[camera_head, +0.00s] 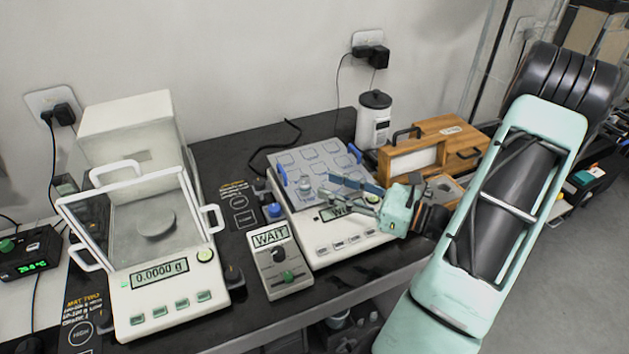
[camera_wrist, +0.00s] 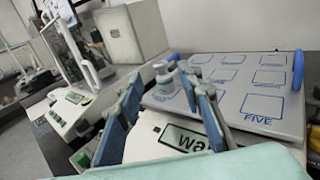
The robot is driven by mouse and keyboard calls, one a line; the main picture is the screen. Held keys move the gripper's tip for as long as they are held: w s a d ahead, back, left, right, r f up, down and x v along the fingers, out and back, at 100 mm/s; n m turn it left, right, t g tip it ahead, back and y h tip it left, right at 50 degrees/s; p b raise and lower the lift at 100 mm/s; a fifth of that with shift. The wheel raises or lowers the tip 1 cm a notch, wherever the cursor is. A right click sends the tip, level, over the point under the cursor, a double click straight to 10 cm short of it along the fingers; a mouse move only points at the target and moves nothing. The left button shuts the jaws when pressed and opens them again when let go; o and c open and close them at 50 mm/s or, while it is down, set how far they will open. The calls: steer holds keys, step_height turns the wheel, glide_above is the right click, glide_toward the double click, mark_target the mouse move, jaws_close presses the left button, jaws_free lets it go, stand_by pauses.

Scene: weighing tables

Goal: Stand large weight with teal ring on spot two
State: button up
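A small silver weight (camera_head: 304,183) with a teal band stands upright at the near left part of the white board (camera_head: 325,152). The board has blue-outlined squares and blue end handles, and lies on a scale. The weight (camera_wrist: 162,80) also shows in the wrist view, between the two finger lines. My gripper (camera_head: 327,187) is open and low over the front of the board, just right of the weight. In the wrist view its fingers (camera_wrist: 160,76) are spread; whether the tips reach around the weight is unclear. One square reads FIVE; I cannot read a label for spot two.
A glass-shielded balance (camera_head: 158,222) reading 0.0000 g stands at left. A small box reading WAIT (camera_head: 270,237) is in front of the scale. A white canister (camera_head: 373,120) and wooden cases (camera_head: 440,140) stand behind and right. Several board squares are empty.

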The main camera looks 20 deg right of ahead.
steer(key=shift+v, duration=2.15)
